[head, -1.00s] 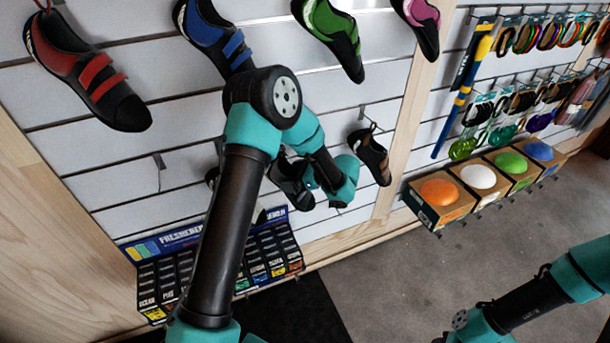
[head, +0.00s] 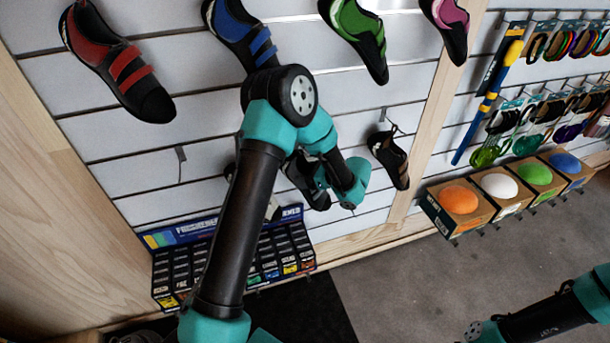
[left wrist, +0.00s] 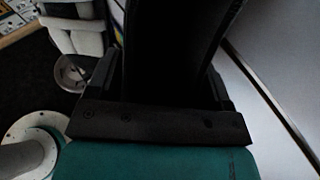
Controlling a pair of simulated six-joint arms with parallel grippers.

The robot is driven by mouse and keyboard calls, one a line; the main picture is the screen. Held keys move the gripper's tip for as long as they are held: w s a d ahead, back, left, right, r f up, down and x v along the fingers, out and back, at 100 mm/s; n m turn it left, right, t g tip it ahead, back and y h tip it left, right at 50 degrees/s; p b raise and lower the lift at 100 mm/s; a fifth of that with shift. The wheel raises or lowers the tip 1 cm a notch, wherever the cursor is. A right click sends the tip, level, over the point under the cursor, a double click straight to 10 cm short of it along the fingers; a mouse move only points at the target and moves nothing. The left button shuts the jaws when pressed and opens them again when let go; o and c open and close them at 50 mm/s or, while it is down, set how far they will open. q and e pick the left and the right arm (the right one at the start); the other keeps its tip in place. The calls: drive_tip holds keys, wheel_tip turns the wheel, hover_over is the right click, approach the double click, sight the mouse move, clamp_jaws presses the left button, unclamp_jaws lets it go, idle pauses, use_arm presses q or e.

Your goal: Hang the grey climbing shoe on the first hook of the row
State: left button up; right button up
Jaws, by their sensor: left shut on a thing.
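My left gripper (left wrist: 160,105) is shut on a large dark thing, taken to be the grey shoe (left wrist: 178,45); it fills the middle of the left wrist view. In the head view my left arm crosses in front and hides the gripper and most of what it holds. A small dark part (head: 230,171) shows left of the arm; I cannot tell whether it belongs to the held shoe. An empty hook (head: 181,154) sticks out of the slat wall left of the arm. My right gripper is outside the frames.
A dark shoe (head: 306,186) shows beside my left wrist, and a brown-black shoe (head: 390,158) hangs further right. Red-strapped (head: 120,65), blue (head: 238,32), green and pink shoes hang above. A freshener rack (head: 180,270) stands below. Boxed coloured balls (head: 460,205) stand right.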

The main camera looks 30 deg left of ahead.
use_arm(q)
drive_tip(key=shift+c, duration=1.2)
drive_tip(key=shift+r, duration=0.25)
drive_tip(key=shift+s+d+r, duration=0.1)
drive_tip(key=shift+d+r, duration=0.05)
drive_tip(key=shift+r, duration=0.2)
drive_tip(key=shift+r, duration=0.1)
drive_tip(key=shift+s+d+r, duration=0.15)
drive_tip(key=shift+s+d, duration=1.05)
drive_tip(key=shift+d, duration=0.15)
drive_tip(key=shift+s+d, duration=0.1)
drive_tip(key=shift+d, duration=0.05)
drive_tip(key=shift+s+d, duration=1)
drive_tip(key=shift+d, duration=0.15)
